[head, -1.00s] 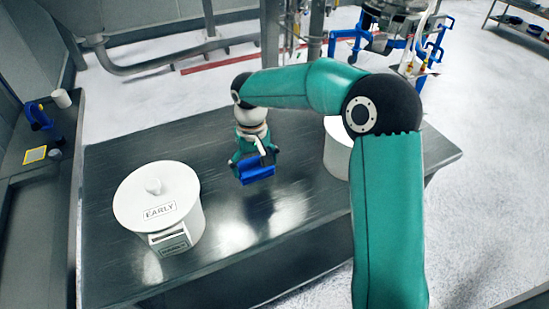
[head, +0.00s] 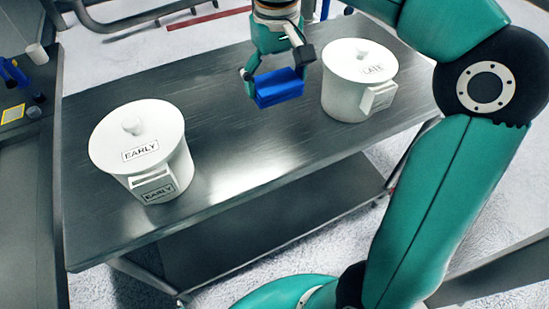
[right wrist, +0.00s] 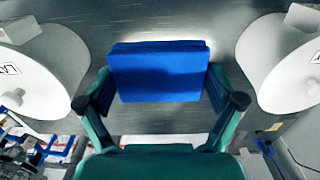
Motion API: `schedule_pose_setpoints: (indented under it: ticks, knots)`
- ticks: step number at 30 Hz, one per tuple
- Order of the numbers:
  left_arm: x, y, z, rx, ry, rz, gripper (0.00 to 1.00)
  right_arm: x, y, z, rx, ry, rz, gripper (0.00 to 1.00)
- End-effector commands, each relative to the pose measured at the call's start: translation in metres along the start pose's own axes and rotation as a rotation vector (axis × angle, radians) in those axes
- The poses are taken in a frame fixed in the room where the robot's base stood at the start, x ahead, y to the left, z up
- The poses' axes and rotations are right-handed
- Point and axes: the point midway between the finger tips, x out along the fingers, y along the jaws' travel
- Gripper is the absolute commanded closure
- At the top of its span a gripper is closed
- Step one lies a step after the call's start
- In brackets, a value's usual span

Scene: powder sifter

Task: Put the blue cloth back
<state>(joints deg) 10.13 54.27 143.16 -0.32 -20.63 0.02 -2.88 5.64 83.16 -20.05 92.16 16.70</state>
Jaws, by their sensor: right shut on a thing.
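The blue cloth (head: 279,88) is a folded blue block held between the fingers of my right gripper (head: 276,72). In the head view it is above the dark metal table (head: 225,110), left of the pot labelled LATE. The right wrist view shows the cloth (right wrist: 158,71) between the two fingers of the right gripper (right wrist: 163,100), with the table top behind it. My left gripper is not in view.
A white lidded pot labelled EARLY (head: 143,150) stands on the table's left part. A white lidded pot labelled LATE (head: 357,80) stands at the right, close to the cloth. A side counter (head: 30,150) at far left holds a yellow square (head: 12,113), a blue item (head: 15,72) and a white cup (head: 37,53).

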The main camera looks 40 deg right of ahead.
Motion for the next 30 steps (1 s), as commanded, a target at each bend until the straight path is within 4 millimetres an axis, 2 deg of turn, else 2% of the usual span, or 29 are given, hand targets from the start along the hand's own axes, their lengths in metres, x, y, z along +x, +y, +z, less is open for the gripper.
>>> schedule_pose_setpoints:
  ticks: [5, 12, 18, 26, 30]
  knots:
    - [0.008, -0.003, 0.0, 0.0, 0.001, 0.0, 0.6, 0.032, -0.001, 0.002, -0.004, -0.006, 0.002, 0.45]
    - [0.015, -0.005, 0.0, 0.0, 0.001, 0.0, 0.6, 0.097, -0.001, 0.001, -0.004, -0.007, 0.001, 0.45]
    - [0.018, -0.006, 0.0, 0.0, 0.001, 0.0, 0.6, 0.139, -0.001, 0.001, -0.003, -0.004, 0.001, 0.45]
    - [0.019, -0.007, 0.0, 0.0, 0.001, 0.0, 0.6, 0.16, -0.002, 0.0, -0.004, -0.002, 0.001, 0.45]
    - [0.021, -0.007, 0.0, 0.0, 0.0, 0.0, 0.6, 0.18, -0.001, 0.0, -0.004, -0.004, 0.001, 0.45]
